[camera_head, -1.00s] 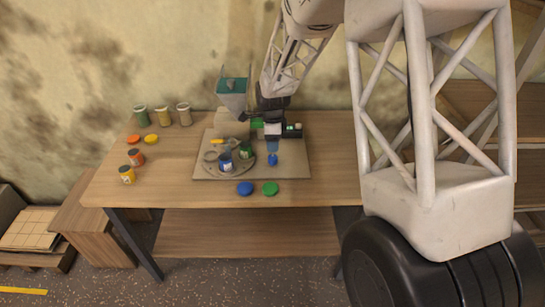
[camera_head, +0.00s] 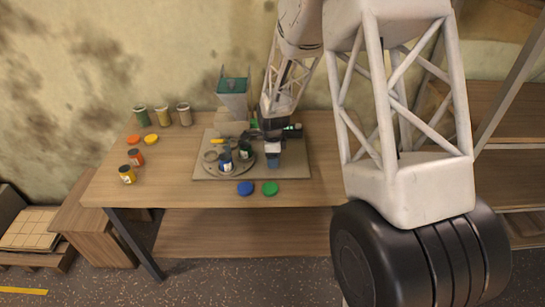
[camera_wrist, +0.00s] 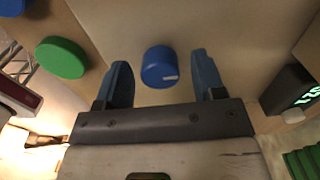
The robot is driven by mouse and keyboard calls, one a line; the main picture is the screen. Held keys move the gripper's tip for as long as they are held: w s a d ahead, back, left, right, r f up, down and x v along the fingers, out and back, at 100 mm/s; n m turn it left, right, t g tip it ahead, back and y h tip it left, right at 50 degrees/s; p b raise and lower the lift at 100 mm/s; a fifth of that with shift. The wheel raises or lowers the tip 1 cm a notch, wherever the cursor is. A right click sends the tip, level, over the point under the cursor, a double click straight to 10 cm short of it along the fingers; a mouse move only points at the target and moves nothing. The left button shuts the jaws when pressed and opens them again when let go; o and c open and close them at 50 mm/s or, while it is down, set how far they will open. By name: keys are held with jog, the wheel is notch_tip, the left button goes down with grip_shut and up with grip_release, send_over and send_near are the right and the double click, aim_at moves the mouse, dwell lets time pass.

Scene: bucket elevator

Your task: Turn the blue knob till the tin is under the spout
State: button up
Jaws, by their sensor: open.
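In the wrist view the blue knob (camera_wrist: 158,66), with a pale mark on its face, stands between the two fingers of my gripper (camera_wrist: 163,72). The fingers are open, with a gap on each side of it. In the head view my gripper (camera_head: 273,161) is over the right part of the board and hides the knob. Left of it, a grey round turntable (camera_head: 232,173) carries a blue-labelled tin (camera_head: 226,165) and a green tin (camera_head: 246,152). A teal-topped hopper (camera_head: 233,100) stands behind; I cannot make out its spout clearly.
A blue lid (camera_head: 245,188) and a green lid (camera_head: 270,188) lie at the table's front edge. Several jars, lids and tins stand at the left, including a yellow tin (camera_head: 127,175). A dark box with green digits (camera_wrist: 300,95) is near the gripper's right in the wrist view.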

jog(key=shift+c, duration=0.2)
jog(key=c, duration=0.9)
